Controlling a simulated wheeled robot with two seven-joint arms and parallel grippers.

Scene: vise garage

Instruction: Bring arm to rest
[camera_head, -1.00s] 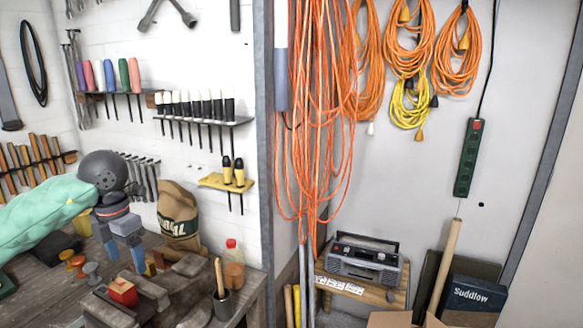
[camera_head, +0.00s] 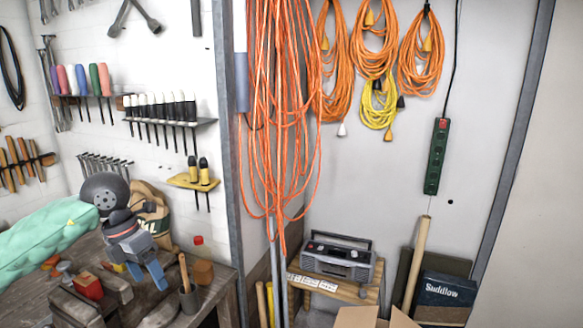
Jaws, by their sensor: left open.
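My left arm comes in from the left in a pale green sleeve. My left gripper (camera_head: 147,276) hangs above the workbench (camera_head: 215,290), its two blue fingers apart with nothing between them. A red block (camera_head: 88,286) sits on the grey metal vise (camera_head: 113,288) to the left of the gripper. A dark cup (camera_head: 190,300) with a wooden-handled tool stands just right of the fingers. The gripper partly covers a brown sack (camera_head: 152,212) behind it. My right gripper is not in view.
A bottle with a red cap (camera_head: 201,262) stands near the bench's right end. Orange cords (camera_head: 275,120) hang on the wall post. A radio (camera_head: 340,256) sits on a wooden stool (camera_head: 335,288). Cardboard (camera_head: 375,318) and a dark Suddlow box (camera_head: 443,295) stand at the lower right.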

